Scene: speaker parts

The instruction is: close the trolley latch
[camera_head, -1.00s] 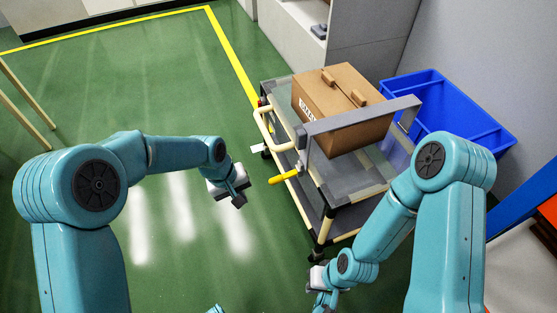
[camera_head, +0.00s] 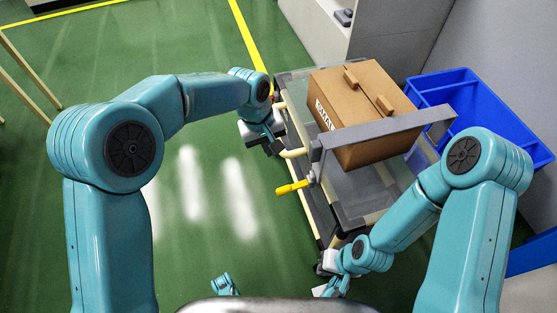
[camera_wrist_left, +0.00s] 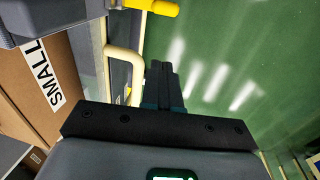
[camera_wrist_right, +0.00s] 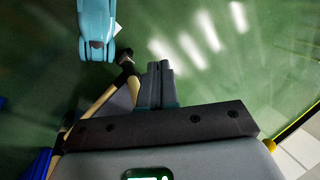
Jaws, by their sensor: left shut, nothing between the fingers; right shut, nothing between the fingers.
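The trolley latch is a grey bar (camera_head: 385,135) across the front of a cardboard box, with a yellow handle (camera_head: 292,187) sticking out to the left at its near end. The handle also shows at the top of the left wrist view (camera_wrist_left: 152,7). The trolley (camera_head: 352,213) stands right of centre. My left gripper (camera_head: 274,147) is shut and empty beside the trolley's cream push rail (camera_wrist_left: 124,62), beyond the yellow handle; whether it touches the rail is unclear. My right gripper (camera_wrist_right: 160,84) is shut and empty, low by the trolley's near end.
The cardboard box (camera_head: 360,100) marked "SMALL" sits on the trolley. A blue bin (camera_head: 480,110) stands to the right by a grey wall. Green floor (camera_head: 190,210) is clear left of the trolley. Wooden legs (camera_head: 25,75) stand at far left.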

